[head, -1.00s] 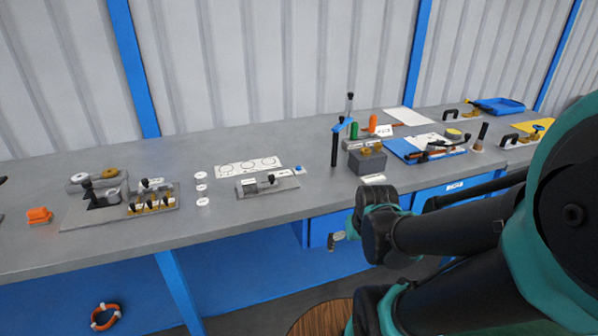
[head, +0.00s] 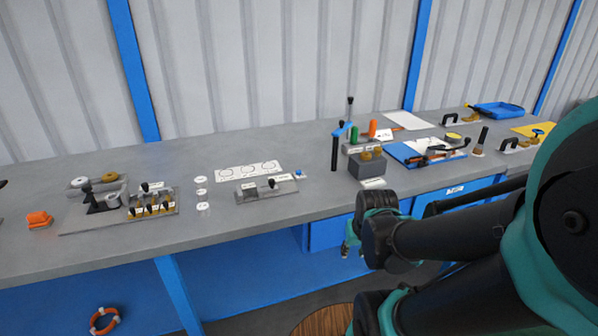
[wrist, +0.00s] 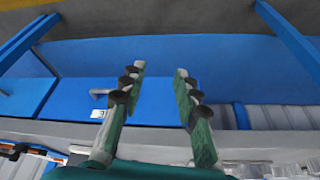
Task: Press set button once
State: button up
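A small blue button-like piece (head: 299,173) sits on the bench beside the right end of a grey block with a black knob (head: 267,189). I cannot read a label that marks it as the set button. My gripper (wrist: 160,70) is open and empty in the wrist view, its two green-and-grey fingers apart. In the head view my gripper (head: 346,250) shows only in part, below the bench's front edge and right of the blue piece, largely hidden by my wrist. It touches nothing that I can see.
The grey bench (head: 110,165) runs along a corrugated wall. A plate with several brass-based levers (head: 152,206) stands left; a blue-handled stand (head: 335,150) and blue tray (head: 405,153) stand right. Blue drawers (head: 330,230) lie under the bench. An orange ring (head: 104,320) is low left.

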grip_shut()
dwell(1.2)
